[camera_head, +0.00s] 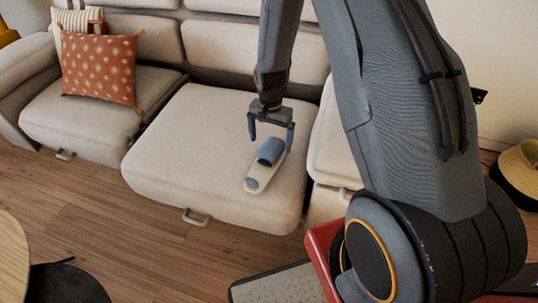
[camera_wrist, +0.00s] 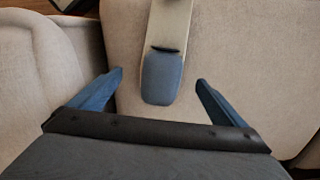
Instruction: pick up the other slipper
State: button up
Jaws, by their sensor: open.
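One slipper (camera_head: 264,172), cream with blue parts, lies on the middle seat of the beige sofa (camera_head: 190,130). My gripper (camera_head: 270,136) is open and empty, pointing down over the slipper's far end. In the wrist view, the slipper's blue end (camera_wrist: 162,78) shows between the two fingertips (camera_wrist: 160,80), with room on both sides. Its pale part runs to the top edge of that view, where it is cut off. I cannot tell how high the fingertips are above it. No second slipper is in clear view.
An orange patterned cushion (camera_head: 99,68) and a striped cushion (camera_head: 78,20) rest on the left seat. The seat to the slipper's left is clear. A sofa section (camera_head: 330,150) stands close on the right. A round table edge (camera_head: 10,255) is at lower left, a woven basket (camera_head: 520,175) at right.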

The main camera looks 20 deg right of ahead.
aim_at(269, 149)
jog(key=f, duration=0.8)
jog(key=shift+w+a, duration=0.15)
jog(key=shift+a, duration=0.1)
jog(key=shift+c, duration=0.2)
jog(key=c, duration=1.1)
jog(key=shift+c, duration=0.2)
jog(key=shift+r, duration=0.1)
